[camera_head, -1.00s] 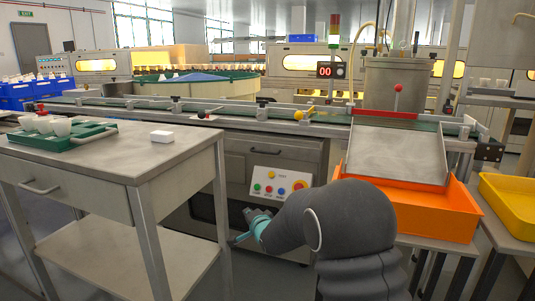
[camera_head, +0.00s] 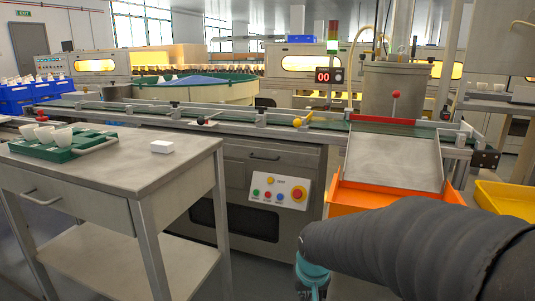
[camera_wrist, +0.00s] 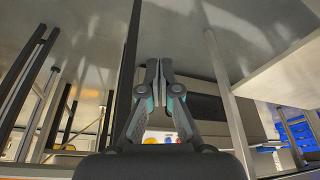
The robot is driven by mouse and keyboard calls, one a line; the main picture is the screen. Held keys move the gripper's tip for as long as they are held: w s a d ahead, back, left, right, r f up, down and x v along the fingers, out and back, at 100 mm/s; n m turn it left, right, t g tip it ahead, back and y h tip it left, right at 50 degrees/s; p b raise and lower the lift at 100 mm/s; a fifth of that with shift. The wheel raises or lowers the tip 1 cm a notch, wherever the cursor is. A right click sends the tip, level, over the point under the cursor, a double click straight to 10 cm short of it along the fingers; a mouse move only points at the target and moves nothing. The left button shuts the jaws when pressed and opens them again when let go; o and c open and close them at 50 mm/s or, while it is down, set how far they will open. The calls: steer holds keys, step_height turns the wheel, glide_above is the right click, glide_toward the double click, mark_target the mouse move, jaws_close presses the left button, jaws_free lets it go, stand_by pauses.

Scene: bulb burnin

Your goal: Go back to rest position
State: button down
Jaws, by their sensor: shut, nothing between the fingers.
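My gripper (camera_wrist: 158,68) shows in the wrist view with its two fingers together and nothing between them. The wrist view looks along the floor, with table legs at the sides. In the head view my dark arm reaches in from the lower right, and its teal wrist part is at the bottom edge. The fingertips are hidden or out of frame there.
A metal table (camera_head: 120,172) at the left holds a green tray (camera_head: 78,149) with white cups and a white block (camera_head: 162,146). A button panel (camera_head: 280,189) is on the cabinet below the conveyor. An orange bin (camera_head: 360,197) sits under a sloped metal chute (camera_head: 394,158). A yellow bin (camera_head: 506,199) is at the right.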

steer(key=s+d+r+t+p, duration=0.1)
steer(key=s+d+r+p, duration=0.2)
steer(key=s+r, duration=0.6)
steer(key=s+d+r+t+p, duration=0.1)
steer(key=s+d+r+p, duration=0.2)
steer(key=s+r, duration=0.6)
steer(key=shift+s+d+m, duration=0.15)
steer(key=shift+d+m, duration=0.15)
steer(key=shift+d, duration=0.05)
